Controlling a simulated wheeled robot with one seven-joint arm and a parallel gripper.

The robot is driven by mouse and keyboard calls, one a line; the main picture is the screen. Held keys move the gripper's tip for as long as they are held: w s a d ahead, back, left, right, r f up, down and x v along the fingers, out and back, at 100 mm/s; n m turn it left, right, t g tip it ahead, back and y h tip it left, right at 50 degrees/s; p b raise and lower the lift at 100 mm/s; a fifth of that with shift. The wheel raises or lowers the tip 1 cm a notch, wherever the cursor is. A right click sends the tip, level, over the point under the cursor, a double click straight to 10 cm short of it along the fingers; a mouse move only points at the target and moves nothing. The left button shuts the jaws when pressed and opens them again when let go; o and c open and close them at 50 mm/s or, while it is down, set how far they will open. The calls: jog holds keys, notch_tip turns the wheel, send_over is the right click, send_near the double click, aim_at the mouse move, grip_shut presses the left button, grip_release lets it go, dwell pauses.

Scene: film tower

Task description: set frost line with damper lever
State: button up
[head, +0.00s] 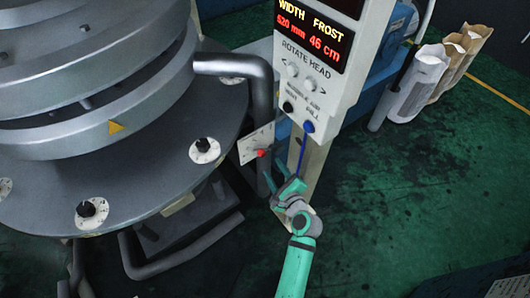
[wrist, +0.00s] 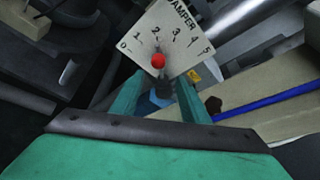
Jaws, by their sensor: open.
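The damper lever has a red knob (head: 262,153) in front of a pale scale plate (head: 254,144) at the right side of the round machine. In the wrist view the plate (wrist: 181,32) reads DAMPER with marks 0 to 5. The red knob (wrist: 158,61) shows there near marks 2 and 3, just beyond the fingertips. My teal gripper (head: 270,177) is open just below the knob, and no contact is visible.
The control post (head: 318,85) with ROTATE HEAD buttons stands right of the lever. A blue cord (head: 303,150) hangs from it. A thick grey pipe (head: 258,85) bends down behind the plate. Paper sacks (head: 420,82) stand at the back right. Open green floor lies right.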

aim_at(264, 156)
jog(key=x, duration=0.9)
jog(key=shift+w+a, duration=0.15)
jog(key=shift+a, duration=0.3)
jog(key=shift+w+a+f, duration=0.1)
jog(key=shift+w+f, duration=0.1)
jog(key=shift+w, duration=0.35)
jog(key=shift+c, duration=0.5)
grip_shut()
